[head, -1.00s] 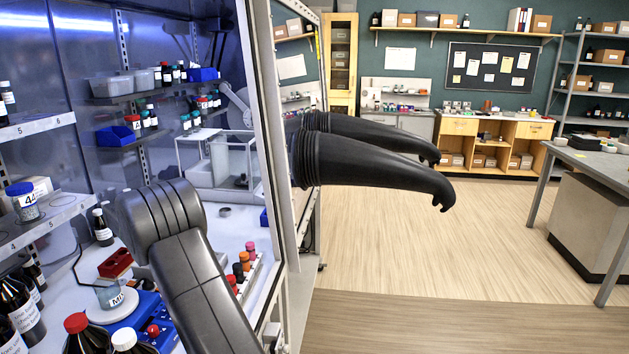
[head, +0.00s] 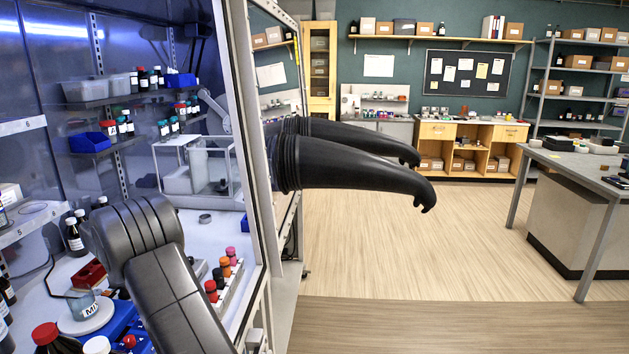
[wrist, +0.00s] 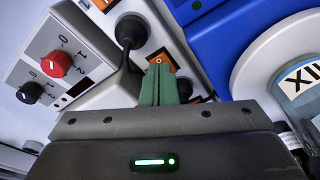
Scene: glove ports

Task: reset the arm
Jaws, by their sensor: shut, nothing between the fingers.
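My arm (head: 175,290) reaches into the lit glove box in the head view, with its bent elbow at the left. My gripper is hidden in that view. In the wrist view my gripper (wrist: 160,85) shows as two green fingers pressed together, empty.
A labelled jar (head: 82,304) stands on a round white plate over a blue device (head: 122,318). Colored-cap vials (head: 222,275) stand in a rack right of my arm. Black gloves (head: 350,175) stick out from the frame (head: 245,150). Open floor (head: 420,240) lies right.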

